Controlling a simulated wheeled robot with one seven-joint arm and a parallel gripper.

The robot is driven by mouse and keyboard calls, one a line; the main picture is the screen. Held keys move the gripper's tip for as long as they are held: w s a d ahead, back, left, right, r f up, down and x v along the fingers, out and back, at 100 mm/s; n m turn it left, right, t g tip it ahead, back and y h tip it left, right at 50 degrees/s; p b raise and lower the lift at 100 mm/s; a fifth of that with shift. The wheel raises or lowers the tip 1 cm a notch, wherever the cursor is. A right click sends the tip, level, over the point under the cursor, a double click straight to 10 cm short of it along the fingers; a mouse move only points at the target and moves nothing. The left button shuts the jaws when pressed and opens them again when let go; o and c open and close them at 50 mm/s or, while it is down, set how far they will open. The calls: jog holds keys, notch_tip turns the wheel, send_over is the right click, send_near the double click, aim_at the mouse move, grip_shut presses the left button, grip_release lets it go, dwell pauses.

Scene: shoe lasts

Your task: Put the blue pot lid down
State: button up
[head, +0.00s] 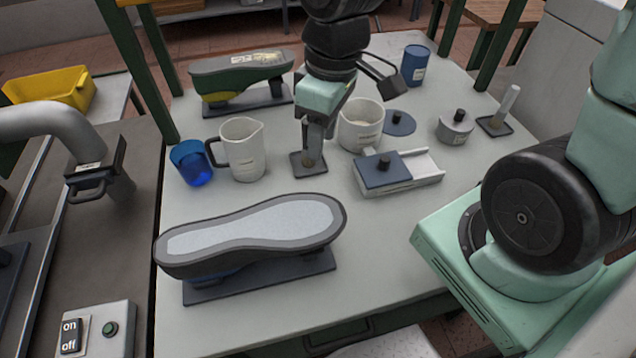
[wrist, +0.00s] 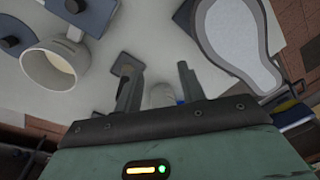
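A round blue pot lid (head: 398,123) with a dark knob lies flat on the table, just right of the white pot (head: 360,127). In the wrist view the lid (wrist: 22,27) is at the top left, beside the open pot (wrist: 48,68). My gripper (head: 310,145) points down left of the pot, above or beside a small dark stand (head: 300,168). In the wrist view its two fingers (wrist: 159,80) are spread apart with nothing held between them. The gripper is well apart from the lid, with the pot between them in the head view.
A square blue lid (head: 380,180) sits on a pale box close in front of the pot. A white jug (head: 243,150) and a blue cup (head: 192,165) stand left. A large shoe last (head: 250,235) fills the front. The front right tabletop (head: 385,245) is clear.

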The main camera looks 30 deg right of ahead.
jog(key=shift+h, duration=0.3)
jog(key=s+a, duration=0.2)
jog(key=s, duration=0.1)
jog(key=s+a+r, duration=0.1)
jog(key=s+a, duration=0.1)
jog(key=s, duration=0.1)
jog(key=s+a+r, duration=0.1)
jog(key=s+a, duration=0.1)
jog(key=s, duration=0.2)
jog(key=shift+s+a, duration=0.1)
jog(key=shift+a, duration=0.25)
